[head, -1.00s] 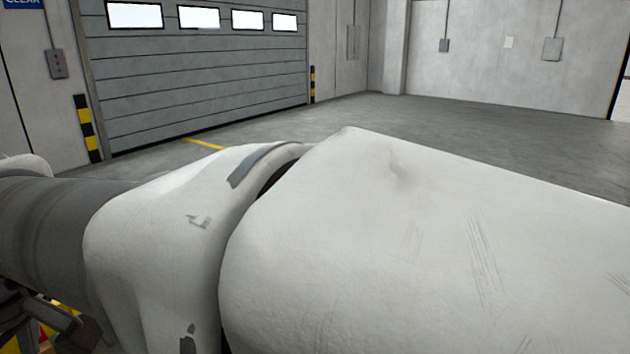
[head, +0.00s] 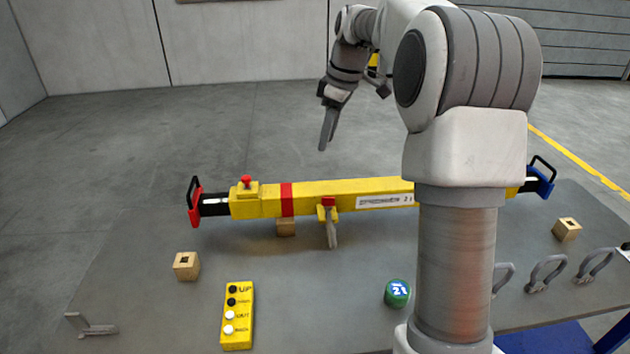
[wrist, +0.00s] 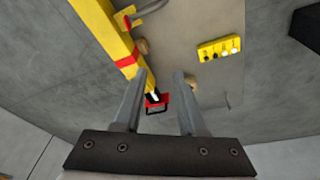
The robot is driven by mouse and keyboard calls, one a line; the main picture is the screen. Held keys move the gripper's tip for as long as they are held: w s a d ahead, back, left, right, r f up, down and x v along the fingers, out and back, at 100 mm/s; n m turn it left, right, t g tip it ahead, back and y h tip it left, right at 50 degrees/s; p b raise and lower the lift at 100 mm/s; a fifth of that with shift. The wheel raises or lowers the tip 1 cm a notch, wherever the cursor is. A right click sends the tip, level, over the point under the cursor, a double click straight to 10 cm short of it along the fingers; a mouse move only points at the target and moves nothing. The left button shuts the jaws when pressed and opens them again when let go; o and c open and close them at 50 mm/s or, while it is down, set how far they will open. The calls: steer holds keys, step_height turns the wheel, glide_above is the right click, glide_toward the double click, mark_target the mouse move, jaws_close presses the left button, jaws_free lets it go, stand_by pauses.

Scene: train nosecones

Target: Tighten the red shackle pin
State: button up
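A yellow beam (head: 365,193) lies across the table. A grey shackle (head: 331,232) hangs at a bracket on its near side, with a small red part (head: 328,201) at its top. I cannot make out the pin's threads or how far in it sits. In the wrist view the shackle (wrist: 152,7) is at the top edge with a red spot (wrist: 127,22) beside it. My gripper (head: 324,147) is above and behind the beam, pointing down, apart from everything. In the wrist view its two fingers (wrist: 160,75) are apart with nothing held.
A red end bracket with black handle (head: 195,203) and a red knob (head: 246,181) are at the beam's left. My arm hides the beam's right part.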

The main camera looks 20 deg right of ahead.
steer(key=w+d+f+n+y+p, duration=0.1)
steer(key=w+d+f+n, duration=0.1)
steer(key=w+d+f, duration=0.35)
steer(key=n+y+p, duration=0.1)
steer(key=n, duration=0.1)
glide_toward(329, 198)
steer(key=shift+y, duration=0.3)
steer(key=x, duration=0.3)
steer(key=p+x, duration=0.1)
steer(key=x, duration=0.5)
steer(key=shift+w+d+f, duration=0.2)
steer(key=shift+d+f, duration=0.05)
jaws_close()
